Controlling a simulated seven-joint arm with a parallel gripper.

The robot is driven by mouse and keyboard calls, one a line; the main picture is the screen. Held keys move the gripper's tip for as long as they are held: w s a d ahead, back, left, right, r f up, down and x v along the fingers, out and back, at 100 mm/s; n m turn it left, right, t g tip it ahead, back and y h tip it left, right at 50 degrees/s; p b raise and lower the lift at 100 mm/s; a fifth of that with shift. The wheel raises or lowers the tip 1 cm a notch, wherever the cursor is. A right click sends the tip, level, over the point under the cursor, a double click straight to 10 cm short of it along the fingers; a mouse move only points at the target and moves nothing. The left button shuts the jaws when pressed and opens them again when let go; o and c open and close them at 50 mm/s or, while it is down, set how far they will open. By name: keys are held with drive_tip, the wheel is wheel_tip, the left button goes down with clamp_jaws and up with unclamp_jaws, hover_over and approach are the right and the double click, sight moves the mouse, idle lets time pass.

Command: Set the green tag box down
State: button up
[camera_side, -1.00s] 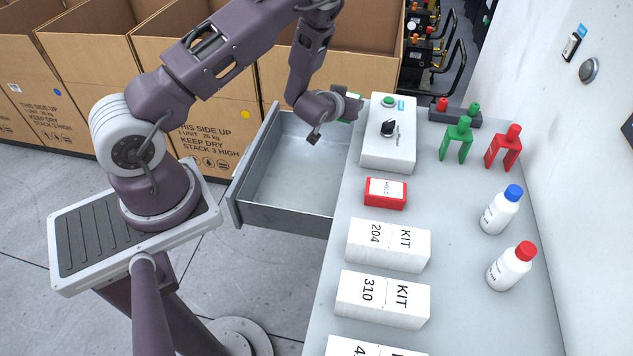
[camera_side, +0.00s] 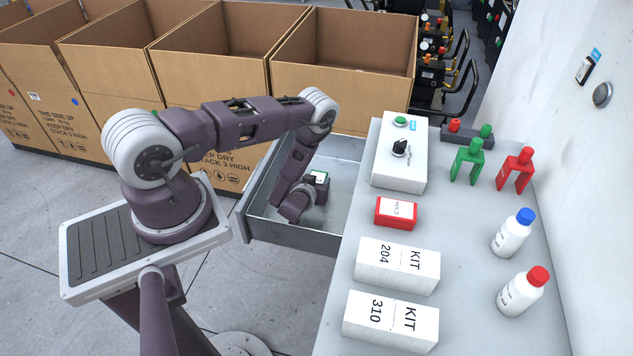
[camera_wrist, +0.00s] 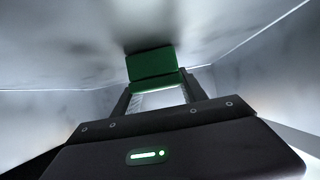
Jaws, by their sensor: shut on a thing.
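The green tag box (camera_wrist: 152,64) is between the fingertips of my gripper (camera_wrist: 156,88) in the wrist view, with a green face and a white part below it. A dark shadow lies close at its far edge on the grey metal surface. In the side view a small part of the box (camera_side: 320,175), green and white, shows at my gripper (camera_side: 316,188), which is low inside the open drawer (camera_side: 262,221). My gripper is shut on the box. I cannot tell whether the box touches the drawer floor.
The drawer walls surround my gripper. The counter (camera_side: 455,240) to the right holds a red box (camera_side: 396,213), white kit boxes (camera_side: 397,265), a white control box (camera_side: 399,170), red and green forked pieces and two bottles. Open cardboard cartons (camera_side: 340,92) stand behind.

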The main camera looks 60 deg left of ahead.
drive_tip(key=o, duration=1.4)
drive_tip(key=shift+c, duration=0.2)
